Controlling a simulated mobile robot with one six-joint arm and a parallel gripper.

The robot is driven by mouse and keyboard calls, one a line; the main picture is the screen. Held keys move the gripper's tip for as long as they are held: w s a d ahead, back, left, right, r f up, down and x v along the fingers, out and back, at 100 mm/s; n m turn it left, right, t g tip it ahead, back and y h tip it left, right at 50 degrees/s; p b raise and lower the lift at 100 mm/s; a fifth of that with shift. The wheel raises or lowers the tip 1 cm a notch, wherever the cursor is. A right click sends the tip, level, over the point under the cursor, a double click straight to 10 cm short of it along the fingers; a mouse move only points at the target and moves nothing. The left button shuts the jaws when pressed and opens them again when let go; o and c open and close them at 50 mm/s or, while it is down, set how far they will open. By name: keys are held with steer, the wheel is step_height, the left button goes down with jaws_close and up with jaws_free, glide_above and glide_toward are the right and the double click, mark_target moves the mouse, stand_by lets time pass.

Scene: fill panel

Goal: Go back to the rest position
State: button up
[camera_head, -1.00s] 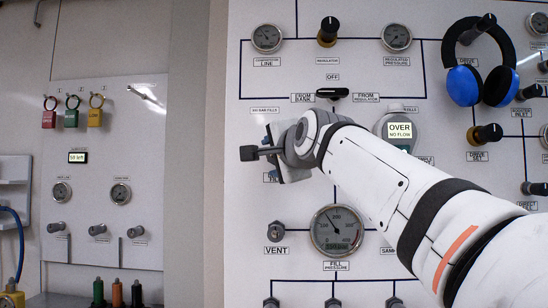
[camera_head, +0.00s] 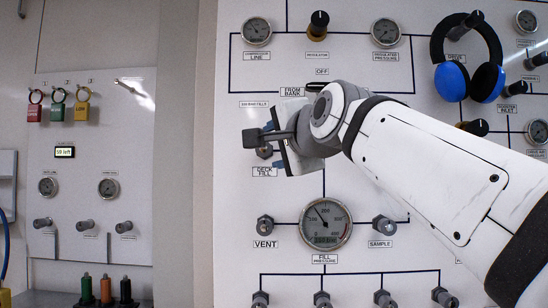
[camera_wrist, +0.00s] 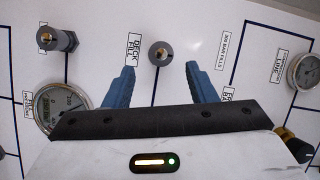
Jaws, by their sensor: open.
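My gripper (camera_wrist: 160,85) shows in the wrist view with its two blue fingers apart and nothing between them. A grey round fitting (camera_wrist: 161,53) by the DECK FILL label lies beyond the gap between the fingertips, apart from them. My arm reaches in from the lower right and hides part of the panel, including the middle of the valve row.
The fill pressure gauge (camera_head: 325,223) sits below my gripper, between the VENT knob (camera_head: 265,225) and the SAMPLE knob (camera_head: 384,227). Blue headphones (camera_head: 470,75) hang at upper right. Coloured padlocks (camera_head: 58,110) hang on the left panel. A gap separates the panels.

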steer(key=s+d+f+n+g+h+p, duration=0.1)
steer(key=d+f+n+g+h+p, duration=0.15)
steer(key=f+p, duration=0.4)
steer(key=d+f+n+g+h+p, duration=0.1)
steer(key=d+f+n+g+p, duration=0.2)
steer(key=f, duration=0.6)
steer(key=s+d+f+n+g+h+p, duration=0.1)
steer(key=s+d+f+g+p, duration=0.3)
steer(key=s+f, duration=0.5)
steer(key=s+d+f+n+g+h+p, duration=0.1)
steer(key=s+d+f+n+g+p, duration=0.3)
steer(key=s+f, duration=0.5)
steer(key=shift+d+f+h+p, duration=0.15)
steer(key=shift+f+h+p, duration=0.2)
steer(key=shift+f+p, duration=0.45)
steer(key=shift+f+n, duration=0.1)
steer(key=shift+n, duration=0.15)
